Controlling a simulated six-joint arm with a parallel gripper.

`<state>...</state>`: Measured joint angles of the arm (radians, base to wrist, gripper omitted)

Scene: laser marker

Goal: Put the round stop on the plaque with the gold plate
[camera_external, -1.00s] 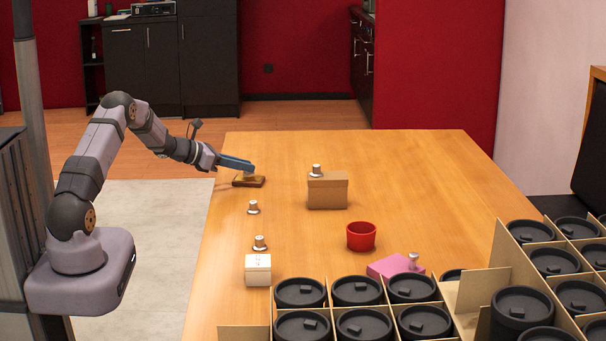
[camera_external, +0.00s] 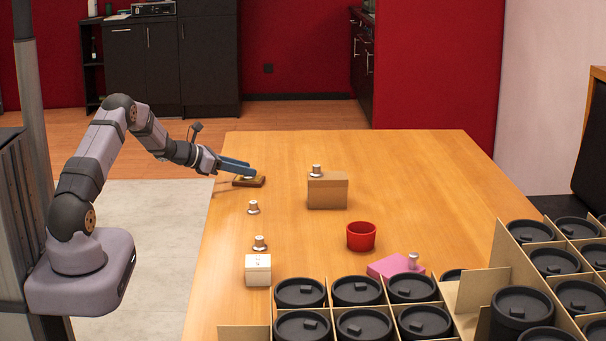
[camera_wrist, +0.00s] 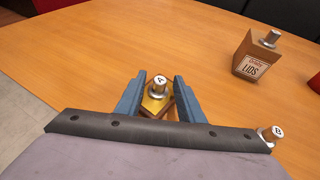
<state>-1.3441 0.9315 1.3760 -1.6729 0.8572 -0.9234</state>
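A plaque with a gold plate (camera_external: 242,183) lies near the far left edge of the table; it also shows in the wrist view (camera_wrist: 153,104). A metal stop marked A (camera_wrist: 159,84), with a round top, stands upright on the gold plate. My gripper (camera_external: 251,171) is open around this stop, and in the wrist view its blue fingers (camera_wrist: 159,76) stand apart on either side of it. A second stop, marked B (camera_wrist: 271,131), shows at the lower right of the wrist view. The fingers partly hide the plaque and stop in the external view.
A brown LIDS box (camera_external: 327,193) has a stop (camera_external: 316,170) on it. Another stop (camera_external: 260,243) is at a white box (camera_external: 258,270), and one (camera_external: 413,260) is on a pink block (camera_external: 385,268). A red cup (camera_external: 361,236) and black-lidded containers (camera_external: 356,291) are nearer the front.

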